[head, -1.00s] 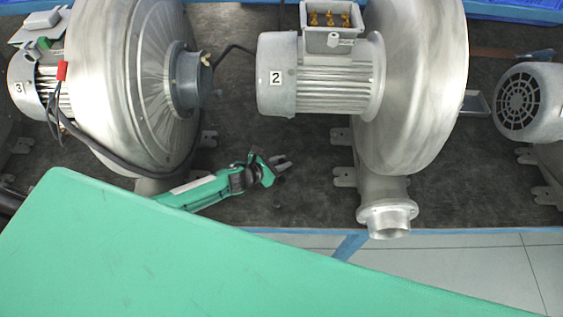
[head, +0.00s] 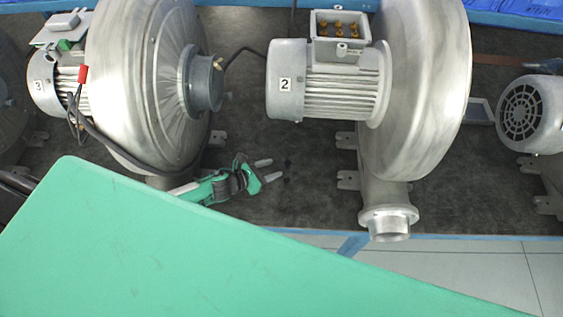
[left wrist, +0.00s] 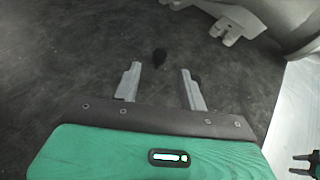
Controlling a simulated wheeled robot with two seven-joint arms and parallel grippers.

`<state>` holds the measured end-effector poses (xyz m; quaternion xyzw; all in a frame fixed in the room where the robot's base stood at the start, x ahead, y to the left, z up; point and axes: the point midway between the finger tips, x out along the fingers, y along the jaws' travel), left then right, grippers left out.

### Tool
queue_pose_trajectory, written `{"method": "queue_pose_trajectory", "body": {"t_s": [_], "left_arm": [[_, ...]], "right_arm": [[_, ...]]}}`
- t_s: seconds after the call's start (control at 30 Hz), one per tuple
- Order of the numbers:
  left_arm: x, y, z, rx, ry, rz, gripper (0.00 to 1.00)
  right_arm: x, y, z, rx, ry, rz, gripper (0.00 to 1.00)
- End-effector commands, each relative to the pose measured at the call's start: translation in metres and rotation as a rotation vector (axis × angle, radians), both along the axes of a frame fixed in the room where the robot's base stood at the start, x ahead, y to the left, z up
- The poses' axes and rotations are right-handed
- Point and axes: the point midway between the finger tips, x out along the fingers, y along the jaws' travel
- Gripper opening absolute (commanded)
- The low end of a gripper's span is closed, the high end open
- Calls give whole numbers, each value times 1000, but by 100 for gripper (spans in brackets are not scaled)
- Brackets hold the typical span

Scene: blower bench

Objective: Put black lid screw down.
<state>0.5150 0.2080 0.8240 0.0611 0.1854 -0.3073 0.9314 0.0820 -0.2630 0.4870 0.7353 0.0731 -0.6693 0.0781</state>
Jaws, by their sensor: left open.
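My left gripper (head: 274,170) is open above the dark bench top, between two blowers. In the left wrist view its two fingers (left wrist: 160,82) stand apart with nothing between them. A small black lid screw (left wrist: 160,56) lies on the bench just beyond the fingertips. A second dark piece (left wrist: 197,79), likely another screw, is partly hidden by the right finger. In the head view two small dark spots show just right of the fingertips, one upper (head: 288,161) and one lower (head: 288,180). What seems my right gripper (left wrist: 302,165) shows small at the left wrist view's right edge.
Blower 2 (head: 420,90), with an open terminal box (head: 340,31), stands to the right. Blower 3 (head: 140,80) stands to the left. A green panel (head: 200,260) covers the lower left of the head view. Bare bench lies around the gripper.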

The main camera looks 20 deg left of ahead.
Motion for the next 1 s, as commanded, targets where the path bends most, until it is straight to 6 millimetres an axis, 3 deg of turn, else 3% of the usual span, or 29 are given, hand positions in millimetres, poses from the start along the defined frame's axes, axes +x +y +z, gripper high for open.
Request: {"method": "queue_pose_trajectory", "body": {"t_s": [0.3, 1.0], "left_arm": [[-28, 21, 15, -1, 1, 0, 42], [-31, 23, 16, -1, -1, 0, 42]], "right_arm": [[0, 3, 9, 3, 0, -1, 48], [-1, -2, 10, -1, 1, 2, 48]]}}
